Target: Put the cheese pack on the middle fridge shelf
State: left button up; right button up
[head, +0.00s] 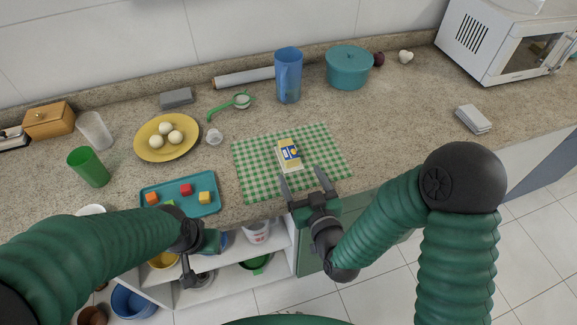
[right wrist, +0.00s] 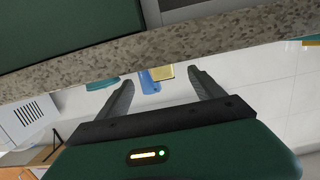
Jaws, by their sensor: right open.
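The cheese pack (head: 290,153), pale yellow with a blue label, lies on a green checked cloth (head: 252,183) near the counter's front edge. My right gripper (head: 300,174) is open and empty at that edge, its fingers pointing toward the pack, just short of it. In the right wrist view, which looks upside down, the yellow pack (right wrist: 163,72) shows between the open fingers (right wrist: 163,86), beyond the granite edge. My left gripper (head: 190,272) hangs low in front of the under-counter shelves; its jaw opening is unclear. No fridge shelf is recognisable.
A teal tray (head: 210,206) with colored cubes lies left of the cloth. A yellow plate (head: 148,152), blue pitcher (head: 288,76), teal pot (head: 349,66) and microwave (head: 496,43) stand behind or aside. The counter right of the cloth is mostly clear.

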aim_at(290, 157)
jog(key=shift+w+f+b, duration=0.2)
jog(key=shift+f+b, duration=0.4)
jog(key=shift+b, duration=0.3)
jog(key=shift+w+a+r+b, duration=0.15)
jog(key=shift+w+r+b, duration=0.05)
jog(key=shift+w+b, duration=0.1)
jog(key=x, duration=0.7)
jog(key=shift+w+a+r+p, duration=0.2)
jog(key=shift+w+a+p, duration=0.1)
jog(key=shift+p, duration=0.05)
jog(key=shift+s, duration=0.1)
jog(key=c, duration=0.3)
pick_arm(q)
jog(key=x, duration=0.3)
jog(key=shift+s+f, duration=0.3)
jog(key=shift+s, duration=0.05)
pick_arm(e)
jog(key=shift+r, duration=0.1)
grip_shut()
